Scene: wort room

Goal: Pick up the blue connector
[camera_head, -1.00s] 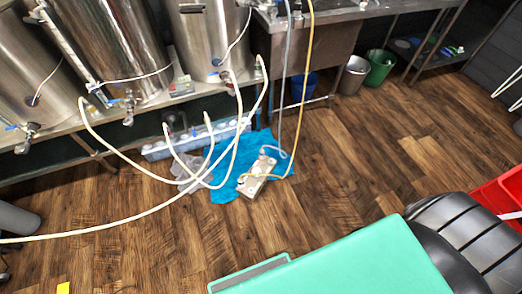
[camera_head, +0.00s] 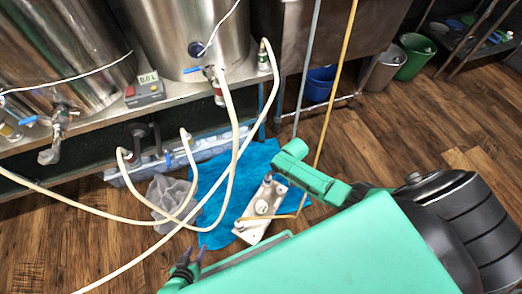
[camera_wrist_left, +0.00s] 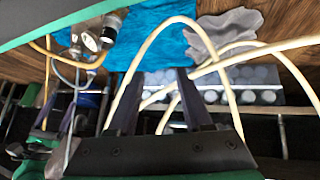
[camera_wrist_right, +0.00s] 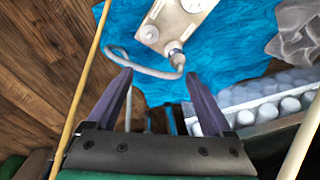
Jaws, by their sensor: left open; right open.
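In the head view a small blue part (camera_head: 168,158) shows by a hose end at the long crate; I cannot tell whether it is the blue connector. Blue valve handles (camera_head: 192,70) show on the tanks. My left gripper (camera_head: 188,258) is open and empty at the lower edge, apart from these; its two spread fingers (camera_wrist_left: 155,75) show in the left wrist view. My right gripper's fingers (camera_wrist_right: 158,76) are open and empty in the right wrist view, near the pale pump unit (camera_wrist_right: 178,20).
The pump (camera_head: 262,208) lies on a blue cloth (camera_head: 210,185). A clear bag (camera_head: 168,193) and a crate of pale round items (camera_head: 205,147) are beside it. Cream hoses (camera_head: 232,130) loop across. Blue (camera_head: 320,82), grey (camera_head: 383,68) and green (camera_head: 415,55) bins stand behind.

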